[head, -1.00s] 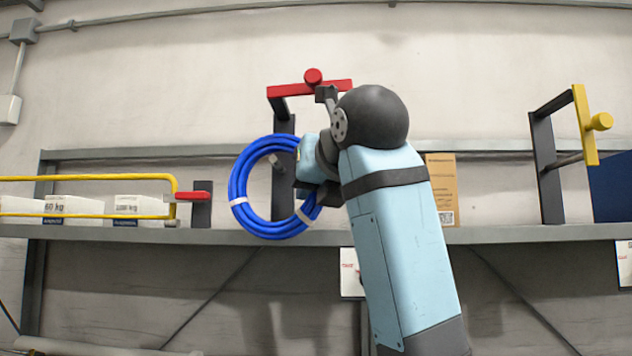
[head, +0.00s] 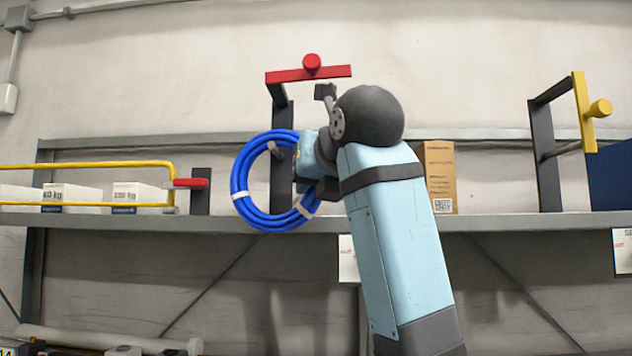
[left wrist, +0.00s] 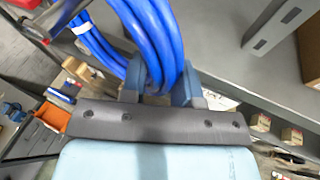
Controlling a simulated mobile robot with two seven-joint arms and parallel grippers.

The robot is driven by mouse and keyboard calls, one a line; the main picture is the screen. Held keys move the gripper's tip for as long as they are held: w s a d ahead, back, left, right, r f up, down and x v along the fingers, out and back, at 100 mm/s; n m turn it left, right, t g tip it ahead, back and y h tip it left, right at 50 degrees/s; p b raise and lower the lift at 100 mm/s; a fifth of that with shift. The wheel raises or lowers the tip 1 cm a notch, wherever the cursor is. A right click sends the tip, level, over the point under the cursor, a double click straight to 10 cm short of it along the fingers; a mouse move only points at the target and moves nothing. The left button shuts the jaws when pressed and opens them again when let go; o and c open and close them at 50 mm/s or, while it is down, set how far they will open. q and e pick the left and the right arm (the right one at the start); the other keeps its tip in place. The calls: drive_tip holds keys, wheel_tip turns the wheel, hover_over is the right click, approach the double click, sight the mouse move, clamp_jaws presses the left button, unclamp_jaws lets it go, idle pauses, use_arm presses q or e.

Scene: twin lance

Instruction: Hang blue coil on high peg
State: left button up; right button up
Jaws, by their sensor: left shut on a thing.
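The blue coil (head: 241,182), banded with white ties, hangs upright from my left gripper (head: 307,172) in front of the shelf. In the left wrist view the coil (left wrist: 150,35) passes between the fingers of my left gripper (left wrist: 158,88), which is shut on it. A dark post with a red crossbar and knob (head: 312,66) rises behind the coil. A grey peg end (head: 276,152) shows within the coil's opening, near its upper part; I cannot tell whether it is through the ring or behind it. My arm hides the coil's right side. My right gripper is not in view.
A yellow rail with a red end (head: 192,183) is left of the coil, before white boxes (head: 72,196). A cardboard box (head: 438,178) stands right of my arm. A post with a yellow bar and knob (head: 588,110) is farther right. The shelf edge (head: 500,223) runs below.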

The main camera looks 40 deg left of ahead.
use_arm(q)
drive_tip(key=o, duration=1.1)
drive_tip(key=p+v, duration=0.8)
drive_tip(key=v, duration=0.5)
drive_tip(key=shift+s+d+r, duration=0.1)
drive_tip(key=shift+s+d, duration=0.15)
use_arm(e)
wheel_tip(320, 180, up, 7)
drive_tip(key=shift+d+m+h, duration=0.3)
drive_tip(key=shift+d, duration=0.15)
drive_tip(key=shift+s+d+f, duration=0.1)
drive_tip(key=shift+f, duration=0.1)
